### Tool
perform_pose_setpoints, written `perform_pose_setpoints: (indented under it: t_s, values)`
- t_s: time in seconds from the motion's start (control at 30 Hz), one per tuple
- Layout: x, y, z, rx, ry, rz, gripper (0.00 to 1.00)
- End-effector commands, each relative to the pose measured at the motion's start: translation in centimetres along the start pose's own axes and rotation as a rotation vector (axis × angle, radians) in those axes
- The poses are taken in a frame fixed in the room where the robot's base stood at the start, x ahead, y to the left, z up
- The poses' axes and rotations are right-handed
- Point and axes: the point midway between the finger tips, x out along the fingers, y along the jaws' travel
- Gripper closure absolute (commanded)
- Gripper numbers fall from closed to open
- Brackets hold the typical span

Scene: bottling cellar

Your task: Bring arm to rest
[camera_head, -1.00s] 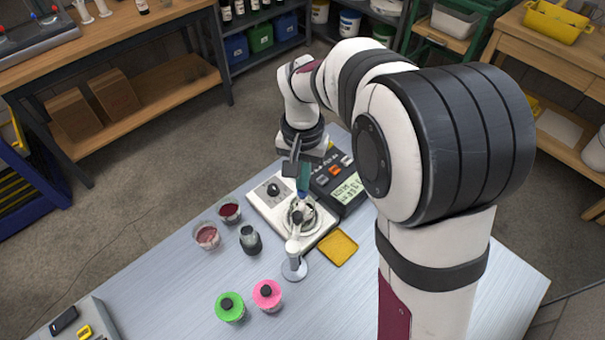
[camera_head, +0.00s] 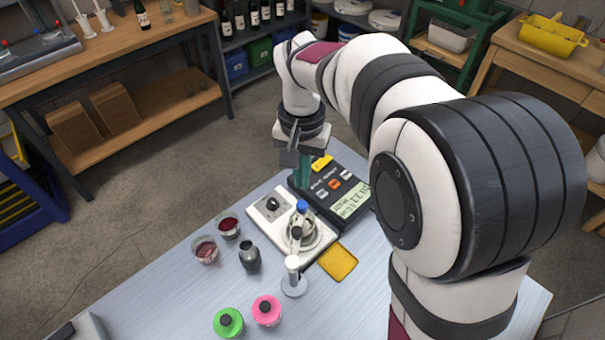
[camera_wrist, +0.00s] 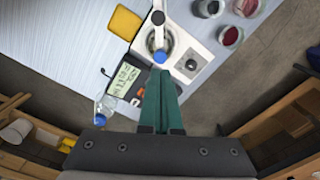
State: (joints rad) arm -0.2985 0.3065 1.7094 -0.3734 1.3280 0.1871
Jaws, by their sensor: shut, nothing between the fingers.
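My gripper (camera_head: 300,174) is shut and empty, its teal fingers pressed together. In the head view it hangs near the back edge of the table, behind the white stirrer (camera_head: 270,207) and beside the dark meter (camera_head: 330,188). In the wrist view the closed fingers (camera_wrist: 160,80) point toward the stirrer. A blue-topped probe (camera_head: 302,208) stands at the stirrer's round plate, on or beside a white stand (camera_head: 294,283). The fingers appear apart from the probe; their exact height above the table is hard to tell.
A blue-capped bottle (camera_wrist: 107,105) shows beside the meter in the wrist view.

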Motion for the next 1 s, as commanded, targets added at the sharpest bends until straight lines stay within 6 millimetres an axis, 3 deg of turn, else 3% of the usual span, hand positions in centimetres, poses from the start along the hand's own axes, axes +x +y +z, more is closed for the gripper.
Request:
perform_pose_setpoints:
  t_s: [0.23, 0.3, 0.37, 0.5, 0.6, 0.7, 1.0]
  values:
    - [0.0, 0.1, 0.1, 0.001, 0.000, -0.001, 1.00]
    - [-0.7, 1.3, 1.1, 0.016, -0.004, -0.009, 1.00]
    - [-1.9, 3.8, 3.4, 0.048, -0.013, -0.025, 1.00]
    - [-2.7, 10.2, 12.1, 0.140, -0.046, -0.082, 1.00]
    - [-1.6, 12.7, 17.4, 0.189, -0.063, -0.116, 1.00]
    - [-0.4, 13.6, 20.3, 0.215, -0.072, -0.137, 1.00]
    - [0.0, 13.8, 21.1, 0.222, -0.078, -0.141, 1.00]
